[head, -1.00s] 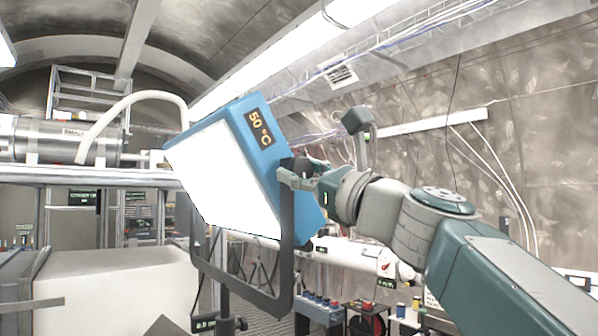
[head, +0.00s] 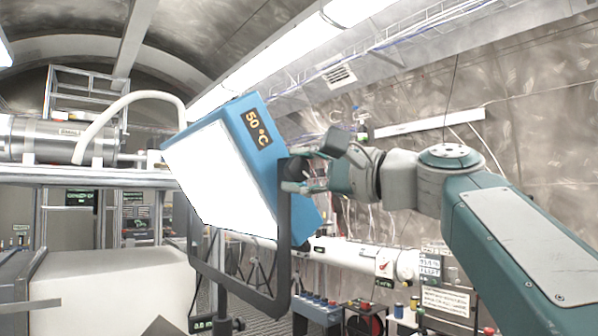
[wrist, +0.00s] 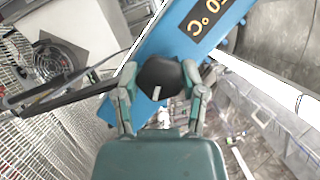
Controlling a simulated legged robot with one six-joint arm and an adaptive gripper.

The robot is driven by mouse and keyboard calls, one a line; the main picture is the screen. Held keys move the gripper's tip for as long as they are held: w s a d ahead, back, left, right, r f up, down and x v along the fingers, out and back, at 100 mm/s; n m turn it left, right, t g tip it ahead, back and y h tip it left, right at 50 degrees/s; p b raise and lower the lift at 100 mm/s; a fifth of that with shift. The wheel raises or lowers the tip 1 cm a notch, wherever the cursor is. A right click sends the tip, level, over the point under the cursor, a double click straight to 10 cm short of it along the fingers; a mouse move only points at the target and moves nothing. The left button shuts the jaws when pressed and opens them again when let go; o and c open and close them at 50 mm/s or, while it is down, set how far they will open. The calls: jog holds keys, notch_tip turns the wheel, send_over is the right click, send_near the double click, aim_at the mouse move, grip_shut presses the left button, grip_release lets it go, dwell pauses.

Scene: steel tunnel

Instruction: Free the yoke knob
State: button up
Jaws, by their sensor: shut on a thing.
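A blue floodlight (head: 262,160) with a bright white face and a "50 °C" display hangs tilted in a dark yoke (head: 284,240). The yoke knob (wrist: 160,78) is black with a pale mark on its face, on the side of the lamp. My gripper (head: 298,172) reaches it from the right in the head view. In the wrist view the fingers of my gripper (wrist: 161,92) stand on both sides of the knob and are shut on it. In the head view the fingers partly hide the knob (head: 294,168).
A stand post (head: 222,302) carries the lamp. A bench with a steel cylinder (head: 58,140) is at the left. A white pipe (head: 350,254) and carts with small coloured items (head: 318,306) lie behind and below.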

jog(key=n+g+h, duration=0.1)
jog(key=n, duration=0.3)
jog(key=shift+f, duration=0.1)
jog(key=shift+w+f+n+g+h, duration=0.15)
jog(key=shift+n+h, duration=0.3)
jog(key=shift+n, duration=0.45)
jog(key=shift+s+r+n+g+h, duration=0.15)
jog(key=shift+n+h, duration=0.3)
jog(key=shift+n, duration=0.45)
jog(key=shift+w+f, duration=0.1)
jog(key=o, duration=1.2)
jog(key=shift+a, duration=0.15)
jog(key=shift+c, duration=0.2)
jog(key=v, duration=1.2)
jog(key=shift+a, duration=0.1)
